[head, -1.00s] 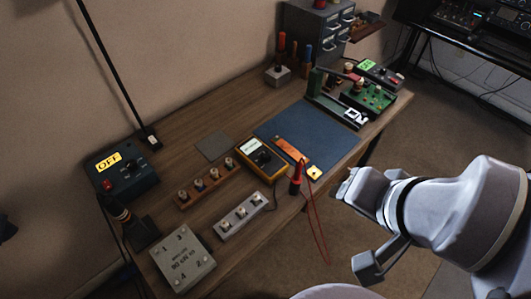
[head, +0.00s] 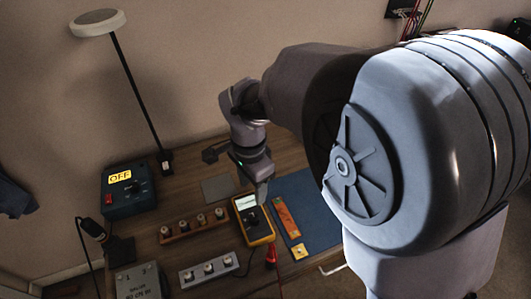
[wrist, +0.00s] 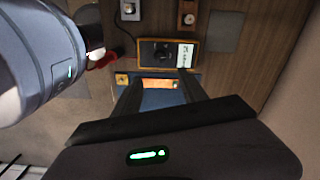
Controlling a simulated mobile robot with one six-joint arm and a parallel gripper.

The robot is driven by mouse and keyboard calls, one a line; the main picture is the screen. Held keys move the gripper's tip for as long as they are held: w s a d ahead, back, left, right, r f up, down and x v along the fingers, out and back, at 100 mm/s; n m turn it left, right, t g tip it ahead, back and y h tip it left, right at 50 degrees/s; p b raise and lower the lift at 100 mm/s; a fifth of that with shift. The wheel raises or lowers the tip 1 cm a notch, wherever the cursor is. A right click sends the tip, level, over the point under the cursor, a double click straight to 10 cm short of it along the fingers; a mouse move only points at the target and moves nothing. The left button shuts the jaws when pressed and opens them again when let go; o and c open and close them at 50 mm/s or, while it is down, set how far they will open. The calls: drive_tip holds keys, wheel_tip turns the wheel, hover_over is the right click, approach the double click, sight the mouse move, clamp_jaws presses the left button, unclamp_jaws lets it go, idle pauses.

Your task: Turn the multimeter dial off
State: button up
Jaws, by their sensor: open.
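The multimeter (head: 265,233) is a yellow-edged black box with a pale display and a dark round dial (head: 253,218), lying on the wooden bench left of the blue mat. In the wrist view the multimeter (wrist: 143,45) is ahead of the fingertips, with its dial (wrist: 161,56) left of the pale display. My gripper (head: 262,194) hangs above the multimeter's right side in the head view. In the wrist view its two fingers (wrist: 159,78) are apart, with nothing between them held. They appear clear of the dial. Which way the dial points is too small to read.
An orange strip (head: 286,219) lies on the blue mat (head: 316,213), right of the multimeter. A red probe (head: 271,257) stands near the front edge. A wooden knob strip (head: 184,234), a grey switch strip (head: 208,271) and a box reading OFF (head: 128,204) are to the left.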

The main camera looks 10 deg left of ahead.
sight(254, 217)
wheel_tip(254, 217, down, 15)
drive_tip(key=b, duration=0.5)
drive_tip(key=shift+c, duration=0.4)
clamp_jaws()
